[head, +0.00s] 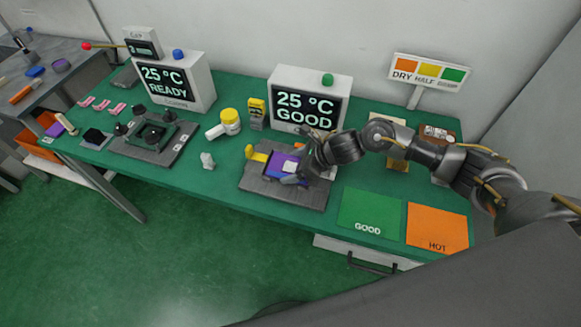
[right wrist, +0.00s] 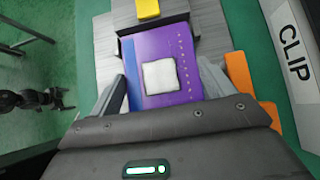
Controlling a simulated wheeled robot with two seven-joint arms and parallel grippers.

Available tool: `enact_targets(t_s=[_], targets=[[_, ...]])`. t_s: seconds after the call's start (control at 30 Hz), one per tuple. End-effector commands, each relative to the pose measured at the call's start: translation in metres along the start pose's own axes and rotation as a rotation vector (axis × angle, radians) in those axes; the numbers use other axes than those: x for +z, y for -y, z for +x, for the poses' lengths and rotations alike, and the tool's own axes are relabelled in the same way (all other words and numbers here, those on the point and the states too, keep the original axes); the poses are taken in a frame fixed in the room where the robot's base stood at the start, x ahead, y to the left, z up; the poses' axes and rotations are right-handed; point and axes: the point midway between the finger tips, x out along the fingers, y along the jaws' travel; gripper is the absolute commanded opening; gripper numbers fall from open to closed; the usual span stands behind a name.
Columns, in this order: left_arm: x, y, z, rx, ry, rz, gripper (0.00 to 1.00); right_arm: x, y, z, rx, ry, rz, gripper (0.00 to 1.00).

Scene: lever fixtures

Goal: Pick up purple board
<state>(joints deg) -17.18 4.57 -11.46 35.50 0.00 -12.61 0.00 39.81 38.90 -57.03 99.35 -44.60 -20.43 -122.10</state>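The purple board (head: 279,162) lies in a dark holder on a grey fixture base (head: 257,187) at the middle of the green table. It has a pale square chip in its middle and a blue strip on its left in the right wrist view (right wrist: 183,92). My right gripper (head: 290,172) is low over the board. In the right wrist view its two fingers (right wrist: 162,80) stand apart, one along each side of the board. Whether they touch its edges is hard to tell. In the head view the gripper hides the board's right part.
A yellow lever knob (head: 256,154) sits at the fixture's back left. A "25 °C GOOD" display (head: 310,100) stands behind. Green (head: 370,215) and orange (head: 437,226) pads lie flat at right.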

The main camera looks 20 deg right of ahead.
Motion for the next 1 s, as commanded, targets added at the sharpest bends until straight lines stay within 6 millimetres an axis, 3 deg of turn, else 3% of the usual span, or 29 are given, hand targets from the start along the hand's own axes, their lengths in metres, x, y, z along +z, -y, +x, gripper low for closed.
enact_targets(t_s=[0.1, 0.43, 0.67, 1.0], targets=[[0.0, 0.0, 0.0, 0.0, 0.0, 0.0, 1.0, 0.001, 0.0, 0.0, -0.001, 0.001, 0.0, 0.58], [0.0, 0.0, 0.001, 0.0, 0.001, 0.0, 1.0, 0.004, 0.001, -0.004, -0.001, 0.002, -0.002, 0.57], [0.001, 0.0, 0.004, 0.0, 0.0, 0.0, 1.0, 0.024, 0.001, -0.023, -0.003, 0.004, -0.005, 0.57], [0.002, 0.0, 0.013, 0.0, 0.0, 0.0, 1.0, 0.055, -0.063, -0.082, 0.002, 0.003, -0.011, 0.57]])
